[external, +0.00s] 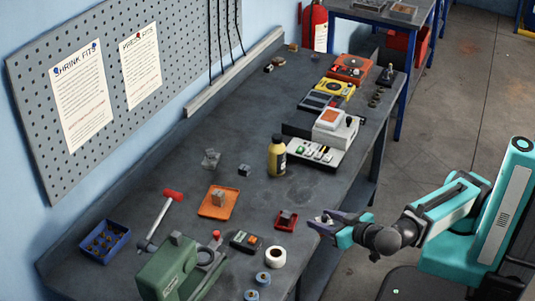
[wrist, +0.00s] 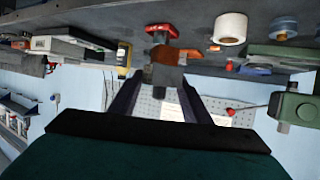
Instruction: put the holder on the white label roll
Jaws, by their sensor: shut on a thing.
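My gripper (external: 322,222) is at the bench's front edge, just right of the small red tray (external: 286,221). It is shut on a small grey and brown block, which I take to be the holder (wrist: 164,72); it sits between the fingertips in the wrist view. In the external view the fingers mostly hide it. The white label roll (external: 276,257) lies on the bench near the front edge, to the lower left of my gripper. The roll also shows at the top of the wrist view (wrist: 230,27), apart from the holder. Its top looks bare.
Near the roll are blue rolls (external: 263,278), a dark box with buttons (external: 244,241) and a green machine (external: 180,268). An orange tray (external: 213,208) with a grey block and a yellow bottle (external: 277,157) stand farther back. Bare bench lies between the bottle and the red tray.

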